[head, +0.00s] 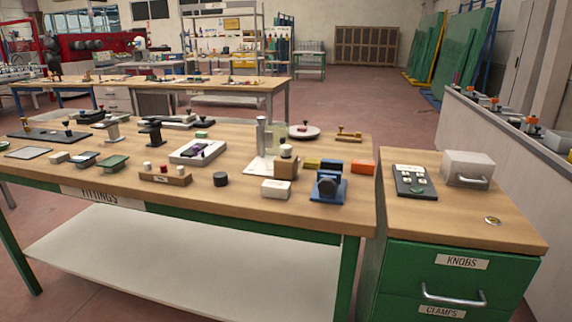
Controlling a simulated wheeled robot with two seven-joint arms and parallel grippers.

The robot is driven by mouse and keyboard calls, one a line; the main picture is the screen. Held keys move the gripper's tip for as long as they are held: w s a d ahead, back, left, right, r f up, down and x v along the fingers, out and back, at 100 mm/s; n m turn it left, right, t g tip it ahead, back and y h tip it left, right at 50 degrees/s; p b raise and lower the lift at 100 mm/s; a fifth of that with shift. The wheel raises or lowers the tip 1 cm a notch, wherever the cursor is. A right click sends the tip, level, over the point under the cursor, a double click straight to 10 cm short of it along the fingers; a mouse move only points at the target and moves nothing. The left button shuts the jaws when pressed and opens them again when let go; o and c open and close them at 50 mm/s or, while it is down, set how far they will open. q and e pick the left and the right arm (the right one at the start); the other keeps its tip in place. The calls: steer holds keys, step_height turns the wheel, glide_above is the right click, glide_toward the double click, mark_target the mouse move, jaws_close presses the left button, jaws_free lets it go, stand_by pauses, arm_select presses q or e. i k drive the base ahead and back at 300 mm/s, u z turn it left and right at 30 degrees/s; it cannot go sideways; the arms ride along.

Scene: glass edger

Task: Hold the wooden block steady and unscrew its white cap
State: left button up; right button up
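An upright wooden block (288,168) stands near the right end of the long wooden table. A whitish cap (286,150) sits on top of it, with a dark band just below. Whether the cap is screwed tight cannot be told at this size. Neither of my grippers is in view, and nothing is touching the block or its cap.
The table (245,210) is crowded. A grey upright fixture (262,140) stands behind the block, a white box (276,189) in front, a blue fixture (328,187) to the right. A low wooden bar (165,178) with white and red knobs lies left. A green drawer cabinet (455,285) stands right.

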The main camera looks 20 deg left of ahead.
mark_target(285, 167)
steer(key=u, duration=2.45)
steer(key=i, duration=1.6)
steer(key=z, duration=1.7)
